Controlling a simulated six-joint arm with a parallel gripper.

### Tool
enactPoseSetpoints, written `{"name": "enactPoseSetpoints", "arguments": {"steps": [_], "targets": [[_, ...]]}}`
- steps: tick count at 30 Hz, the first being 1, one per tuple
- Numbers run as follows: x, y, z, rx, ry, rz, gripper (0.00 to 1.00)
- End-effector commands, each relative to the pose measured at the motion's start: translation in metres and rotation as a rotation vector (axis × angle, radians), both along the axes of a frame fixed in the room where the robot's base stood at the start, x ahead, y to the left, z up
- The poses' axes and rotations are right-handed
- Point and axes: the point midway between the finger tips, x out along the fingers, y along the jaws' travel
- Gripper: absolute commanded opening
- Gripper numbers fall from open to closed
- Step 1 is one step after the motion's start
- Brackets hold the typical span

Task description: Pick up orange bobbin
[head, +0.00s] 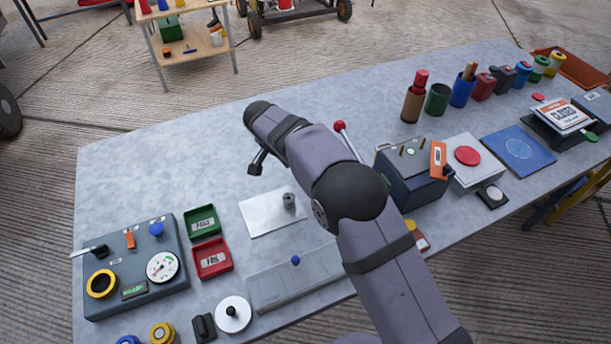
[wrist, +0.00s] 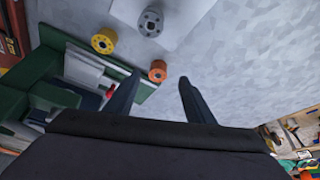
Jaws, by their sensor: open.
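The orange bobbin (wrist: 158,71) stands on the grey table in the wrist view, just beyond my gripper (wrist: 157,84) and between the lines of its two fingers, nearer the left one. The gripper is open with nothing between its fingers. I cannot make out the orange bobbin in the head view; my arm covers part of the table.
A grey bobbin (head: 289,201) stands on a white sheet (head: 262,218). A yellow bobbin (wrist: 104,41) is left of the orange one in the wrist view, near a green-edged structure (wrist: 55,60). A dark box (head: 410,180) with a red-knobbed lever stands right of my arm. The table's back left is clear.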

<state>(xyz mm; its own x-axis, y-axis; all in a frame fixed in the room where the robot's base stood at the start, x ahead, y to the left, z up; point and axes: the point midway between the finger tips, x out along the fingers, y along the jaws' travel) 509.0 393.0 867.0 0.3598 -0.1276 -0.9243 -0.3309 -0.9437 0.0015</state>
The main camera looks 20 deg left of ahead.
Motion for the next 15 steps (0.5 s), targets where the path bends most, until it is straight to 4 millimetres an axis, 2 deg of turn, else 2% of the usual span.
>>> {"name": "enactPoseSetpoints", "arguments": {"steps": [5,15], "targets": [[0.003,-0.002,-0.006,-0.001,0.000,0.000,0.49],[0.017,-0.009,-0.042,0.000,0.000,0.000,0.49]]}}
